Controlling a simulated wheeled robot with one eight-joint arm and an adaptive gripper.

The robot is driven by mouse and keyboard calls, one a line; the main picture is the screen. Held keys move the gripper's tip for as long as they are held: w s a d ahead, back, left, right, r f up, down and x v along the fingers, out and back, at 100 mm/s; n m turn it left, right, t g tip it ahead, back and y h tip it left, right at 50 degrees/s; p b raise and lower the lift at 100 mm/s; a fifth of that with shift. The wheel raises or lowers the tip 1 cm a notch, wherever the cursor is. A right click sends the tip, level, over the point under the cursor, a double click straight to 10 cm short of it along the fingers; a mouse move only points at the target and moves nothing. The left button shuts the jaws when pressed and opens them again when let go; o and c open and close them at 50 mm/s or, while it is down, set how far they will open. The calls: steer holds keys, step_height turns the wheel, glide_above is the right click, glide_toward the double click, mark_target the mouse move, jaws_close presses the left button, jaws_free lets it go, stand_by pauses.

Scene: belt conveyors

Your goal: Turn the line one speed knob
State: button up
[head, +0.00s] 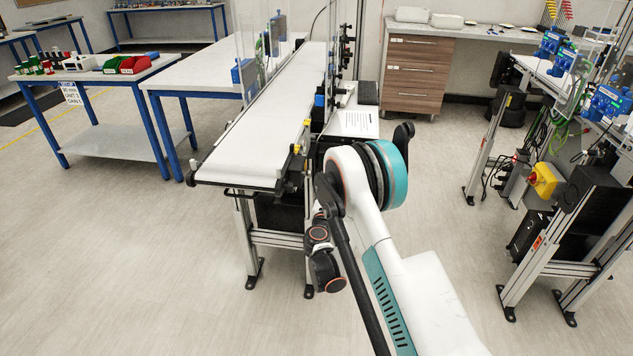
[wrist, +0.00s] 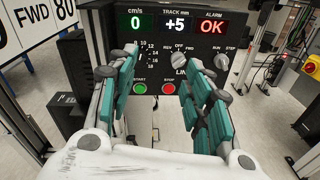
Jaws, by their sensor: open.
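In the wrist view a black control panel (wrist: 165,68) faces me. Its displays read 0 cm/s, track +5 mm and alarm OK. I cannot tell whether a finger touches the panel. The head view does not show the gripper clearly.
A green START button (wrist: 139,88) and red STOP button (wrist: 169,88) are low on the panel. A white FWD 80 sign (wrist: 42,18) stands at left. In the head view a belt conveyor (head: 262,135) lies left of my arm, with open floor (head: 120,260) in front.

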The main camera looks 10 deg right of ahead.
steer(key=a+f+n, duration=0.3)
steer(key=f, duration=0.1)
steer(key=b+x, duration=0.2)
steer(key=x, duration=1.1)
steer(key=shift+w+a+t+y+b, duration=0.2)
steer(key=shift+a+t+y+b, duration=0.1)
steer(key=shift+a+t+y, duration=0.1)
steer(key=shift+r, duration=0.1)
steer(key=c, duration=1.1)
